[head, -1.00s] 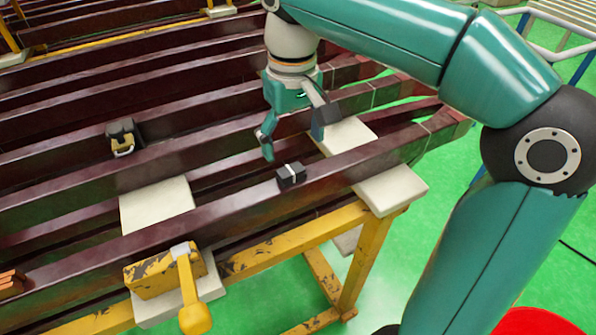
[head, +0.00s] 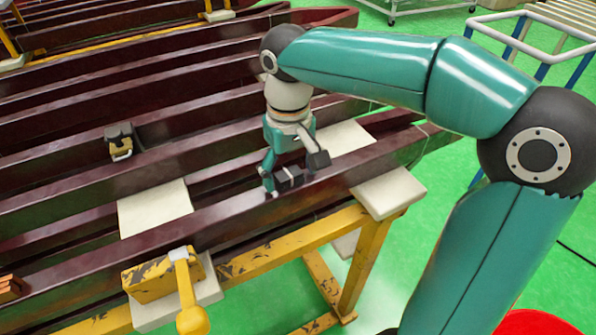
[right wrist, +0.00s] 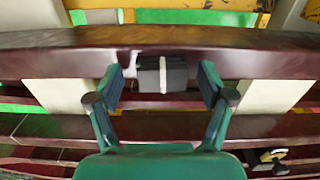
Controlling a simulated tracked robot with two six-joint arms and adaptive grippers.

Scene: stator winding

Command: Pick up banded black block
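The banded black block (head: 289,178) lies on the front dark red bar (head: 222,215) in the head view. In the right wrist view the black block (right wrist: 163,75) shows its pale band across the middle. My right gripper (head: 292,180) is lowered around the block, with one finger at each side of it. In the right wrist view my right gripper (right wrist: 163,82) is open, with a gap between each finger and the block. My left gripper is not in view.
Several long dark red bars lie side by side on a yellow stand (head: 352,262) with cream pads (head: 392,190). A black and brass clamp-like piece (head: 122,141) sits on a bar to the left. A yellow block with a handle (head: 165,275) stands in front.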

